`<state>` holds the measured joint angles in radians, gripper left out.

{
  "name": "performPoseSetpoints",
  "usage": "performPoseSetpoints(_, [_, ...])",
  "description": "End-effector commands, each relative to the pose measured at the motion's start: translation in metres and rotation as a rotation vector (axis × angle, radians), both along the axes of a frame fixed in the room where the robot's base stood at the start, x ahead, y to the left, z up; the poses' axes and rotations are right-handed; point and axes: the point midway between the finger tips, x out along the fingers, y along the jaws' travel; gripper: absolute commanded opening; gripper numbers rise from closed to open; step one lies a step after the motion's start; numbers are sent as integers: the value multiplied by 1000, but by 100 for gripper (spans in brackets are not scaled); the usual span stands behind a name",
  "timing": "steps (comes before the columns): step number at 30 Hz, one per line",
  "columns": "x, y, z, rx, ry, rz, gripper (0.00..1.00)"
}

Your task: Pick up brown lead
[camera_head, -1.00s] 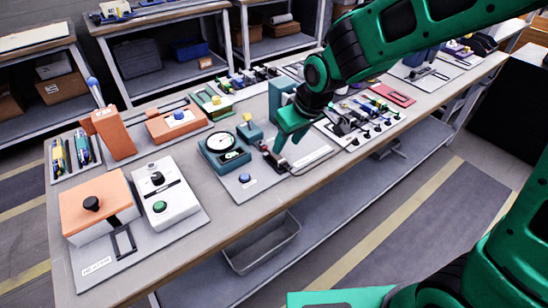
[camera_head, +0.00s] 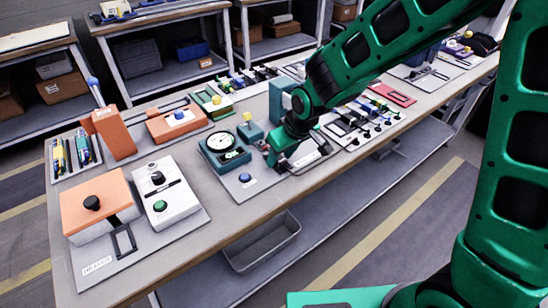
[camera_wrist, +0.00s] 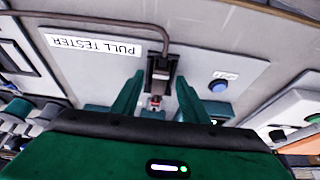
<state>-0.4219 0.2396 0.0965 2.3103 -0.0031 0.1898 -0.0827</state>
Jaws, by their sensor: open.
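A dull brown lead (camera_wrist: 110,24) runs along the top of the wrist view, bends down and ends at a dark connector or clamp block (camera_wrist: 160,70) on the pull tester's plate. My gripper (camera_wrist: 158,80) is open. Its two green fingers stand on either side of the dark block, with a gap to each side, and it holds nothing. In the head view my gripper (camera_head: 280,158) is low over the plate, right of the teal pull tester with its round dial (camera_head: 221,142). There the lead is hidden by my arm or too small to make out.
A blue button (camera_head: 244,177) is on the same plate, and also shows in the wrist view (camera_wrist: 219,86). A white box (camera_head: 165,195) and an orange box (camera_head: 95,207) stand to the left. A panel with several connectors (camera_head: 362,125) lies to the right.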

Motion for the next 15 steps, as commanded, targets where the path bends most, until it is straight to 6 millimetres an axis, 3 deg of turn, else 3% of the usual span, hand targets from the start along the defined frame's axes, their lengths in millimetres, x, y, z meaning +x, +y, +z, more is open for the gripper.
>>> performPoseSetpoints(1, [0, 0, 0, 0, 0, 0, 41])
performPoseSetpoints(6, [0, 0, 0, 0, 0, 0, 0])
performPoseSetpoints(15, [0, 0, 1, 0, 0, 0, 0])
